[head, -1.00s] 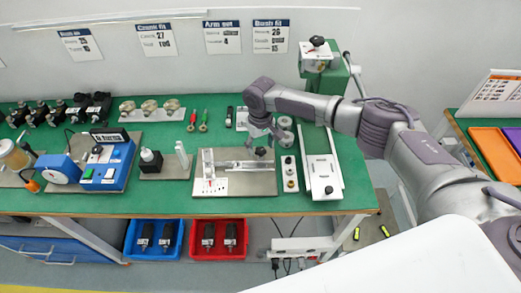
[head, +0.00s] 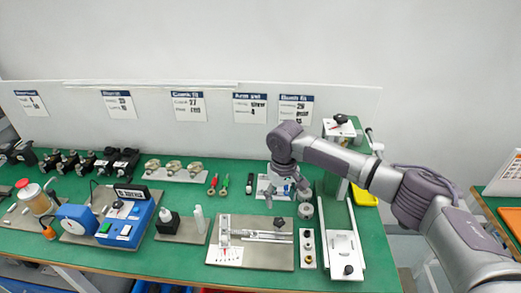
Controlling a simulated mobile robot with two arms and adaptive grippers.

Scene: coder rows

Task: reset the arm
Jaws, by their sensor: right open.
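My right arm comes in from the right edge of the head view and reaches over the right part of the green bench (head: 375,262). My right gripper (head: 284,194) points down, open and empty, above the bench behind the fixture plate (head: 255,255). The lever fixture (head: 255,235) on that plate lies in front of the gripper, apart from it. A white sheet or plate (head: 265,187) lies beneath and beside the gripper and is partly hidden by it. My left gripper is not in view.
A blue box device (head: 125,222) and dark motor-like parts (head: 85,163) stand to the left. A green press (head: 343,130) stands behind my right arm. A white rail plate (head: 343,248) and a strip with round fittings (head: 307,248) lie right of the fixture.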

